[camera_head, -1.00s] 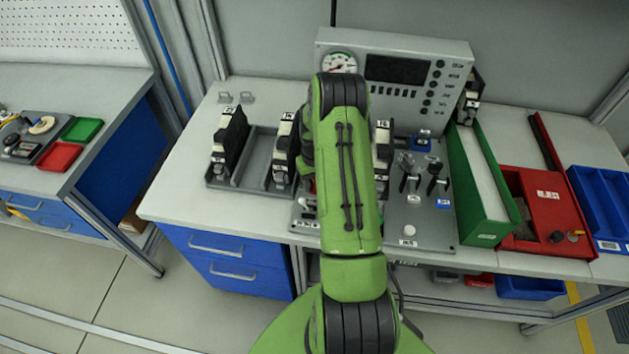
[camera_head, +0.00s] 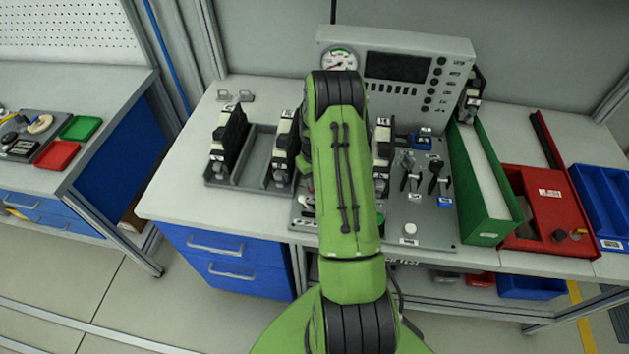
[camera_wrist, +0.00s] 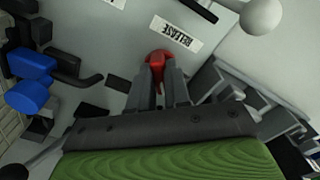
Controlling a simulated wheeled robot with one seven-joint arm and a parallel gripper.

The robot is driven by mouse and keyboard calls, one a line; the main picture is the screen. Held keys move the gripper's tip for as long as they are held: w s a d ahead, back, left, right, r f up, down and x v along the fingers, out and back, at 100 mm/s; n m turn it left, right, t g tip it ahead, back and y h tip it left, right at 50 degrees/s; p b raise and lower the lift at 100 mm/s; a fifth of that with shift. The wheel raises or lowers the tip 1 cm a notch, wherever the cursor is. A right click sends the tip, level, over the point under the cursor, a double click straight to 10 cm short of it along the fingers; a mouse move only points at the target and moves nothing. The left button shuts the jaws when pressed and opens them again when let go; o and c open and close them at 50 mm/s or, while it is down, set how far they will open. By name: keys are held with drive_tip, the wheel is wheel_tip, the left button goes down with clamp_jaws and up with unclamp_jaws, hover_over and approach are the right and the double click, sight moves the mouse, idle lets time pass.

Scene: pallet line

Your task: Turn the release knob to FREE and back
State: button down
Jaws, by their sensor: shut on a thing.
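The red release knob (camera_wrist: 158,57) shows in the wrist view, just beside a white label reading RELEASE (camera_wrist: 176,33) that appears upside down. My gripper (camera_wrist: 160,80) is shut on the knob, with one grey finger on each side of it. The knob's pointing direction and any FREE mark cannot be made out. In the head view my green arm covers the gripper and the knob. The grey control panel (camera_head: 425,230) lies under and to the right of my arm.
Levers (camera_head: 408,172) and a white button (camera_head: 409,229) stand on the panel. A console with a gauge (camera_head: 339,61) stands behind. A green bin (camera_head: 487,239) and a red box (camera_head: 545,205) are at right. A blue part (camera_wrist: 30,90) is left in the wrist view.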

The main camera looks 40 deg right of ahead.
drive_tip(key=n+b, duration=0.3)
drive_tip(key=n, duration=0.2)
drive_tip(key=shift+d+f, duration=0.1)
drive_tip(key=n+b, duration=0.1)
drive_tip(key=n, duration=0.4)
drive_tip(key=shift+b, duration=0.35)
drive_tip(key=shift+n, duration=0.3)
drive_tip(key=c, duration=1.1)
unclamp_jaws()
wheel_tip(320, 180, up, 16)
drive_tip(key=shift+p, duration=0.75)
